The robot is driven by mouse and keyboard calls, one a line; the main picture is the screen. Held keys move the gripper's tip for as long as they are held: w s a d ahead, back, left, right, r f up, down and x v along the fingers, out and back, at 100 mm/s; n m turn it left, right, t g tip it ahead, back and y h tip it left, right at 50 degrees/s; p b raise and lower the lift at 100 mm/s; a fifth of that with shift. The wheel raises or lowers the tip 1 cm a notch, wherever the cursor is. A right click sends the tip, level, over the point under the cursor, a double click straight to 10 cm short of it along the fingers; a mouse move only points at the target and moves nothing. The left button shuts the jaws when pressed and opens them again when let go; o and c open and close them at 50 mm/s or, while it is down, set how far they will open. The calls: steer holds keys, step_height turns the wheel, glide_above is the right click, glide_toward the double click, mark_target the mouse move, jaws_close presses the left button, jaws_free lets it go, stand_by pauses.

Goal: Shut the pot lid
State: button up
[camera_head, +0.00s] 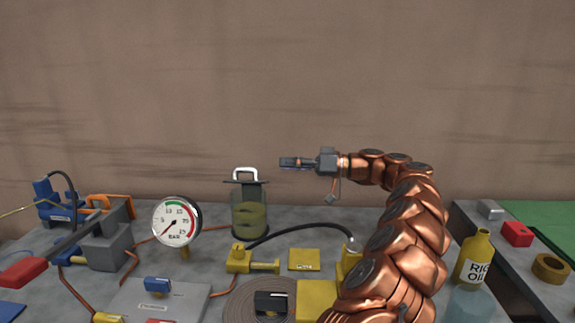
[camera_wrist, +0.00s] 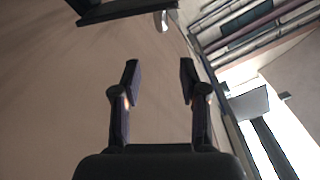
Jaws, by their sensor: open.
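The pot (camera_head: 249,213) is a see-through dark glass jar with yellowish liquid, standing upright near the back of the grey bench. Its dark flat lid (camera_head: 243,182), with a pale loop handle (camera_head: 245,172), shows at the pot's top. I cannot tell whether the lid sits fully down. My gripper (camera_head: 284,162) is above and to the right of the pot, pointing left, apart from the handle. In the wrist view my gripper (camera_wrist: 158,75) has its two fingers spread with nothing between them. A dark flat piece at that view's top edge may be the lid.
A round pressure gauge (camera_head: 177,222) stands left of the pot. A black hose (camera_head: 300,230) arches from a yellow clamp (camera_head: 240,260) in front of it. A yellow oil bottle (camera_head: 474,258) is at the right.

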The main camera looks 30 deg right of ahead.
steer(key=shift+r+p, duration=0.2)
steer(key=shift+p, duration=0.15)
steer(key=c, duration=0.3)
steer(key=p, duration=0.1)
steer(key=r+p, duration=0.2)
steer(key=p, duration=0.1)
steer(key=shift+w+d+g, duration=0.3)
steer(key=shift+w, duration=0.1)
jaws_close()
steer(key=r+p, duration=0.1)
steer(key=p, duration=0.4)
steer(key=w+d+r+g+p, duration=0.1)
steer(key=p, duration=0.4)
steer(key=w+r+g+p, duration=0.1)
steer(key=p, duration=0.4)
steer(key=shift+w+d+r+h+p, duration=0.15)
steer(key=shift+d+r+h+p, duration=0.2)
steer(key=shift+h+p, duration=0.05)
steer(key=shift+p, duration=0.3)
